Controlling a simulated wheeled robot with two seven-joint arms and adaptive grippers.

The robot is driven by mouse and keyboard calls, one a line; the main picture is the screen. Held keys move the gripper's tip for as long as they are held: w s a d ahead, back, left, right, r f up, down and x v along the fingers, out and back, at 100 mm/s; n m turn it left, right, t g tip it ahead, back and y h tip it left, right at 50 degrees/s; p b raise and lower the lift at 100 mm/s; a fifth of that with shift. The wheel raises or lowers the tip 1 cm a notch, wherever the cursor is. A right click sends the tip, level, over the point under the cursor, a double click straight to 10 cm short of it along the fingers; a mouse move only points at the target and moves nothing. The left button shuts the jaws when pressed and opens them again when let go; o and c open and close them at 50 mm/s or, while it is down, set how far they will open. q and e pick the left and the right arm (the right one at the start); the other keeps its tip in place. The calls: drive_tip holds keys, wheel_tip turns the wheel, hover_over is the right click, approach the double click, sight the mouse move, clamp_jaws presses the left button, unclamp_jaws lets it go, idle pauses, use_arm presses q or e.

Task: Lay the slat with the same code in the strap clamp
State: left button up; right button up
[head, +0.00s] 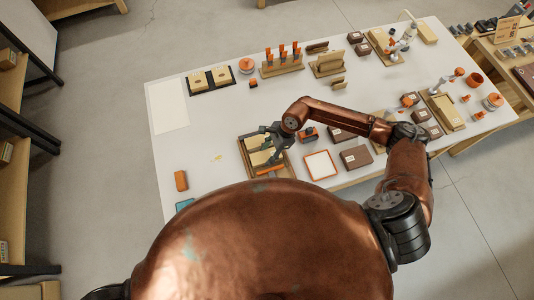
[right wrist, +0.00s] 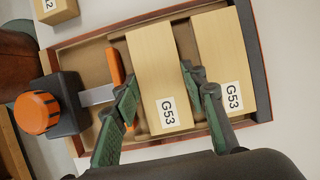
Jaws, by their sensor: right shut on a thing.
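The strap clamp is a brown tray-like frame (right wrist: 95,48) with an orange knob (right wrist: 38,112), a screw and an orange pressing pad (right wrist: 117,68). In the head view the clamp (head: 243,151) is at the near edge of the table. One pale slat (right wrist: 220,50) coded G53 lies in it by the dark end wall. My right gripper (right wrist: 160,80) is shut on a second slat (right wrist: 155,62), also coded G53, between the pad and the first slat. One finger is in the gap between the slats. Whether the held slat rests on the clamp's floor is unclear. My left gripper is out of view.
A small block (right wrist: 55,8) with a partly cut-off code sits beside the clamp. An orange-rimmed white tray (head: 320,165) and brown boxes (head: 355,157) stand right of the clamp. An orange block (head: 181,180) lies to the left. The table's left middle is mostly clear.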

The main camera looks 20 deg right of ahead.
drive_tip(key=shift+f+b, duration=0.35)
drive_tip(key=shift+b, duration=0.25)
idle(1.1)
drive_tip(key=o, duration=1.3)
drive_tip(key=shift+o, duration=0.3)
drive_tip(key=o, duration=0.3)
drive_tip(key=shift+r, duration=0.15)
drive_tip(key=shift+r+p, duration=1.75)
drive_tip(key=shift+r, duration=1.65)
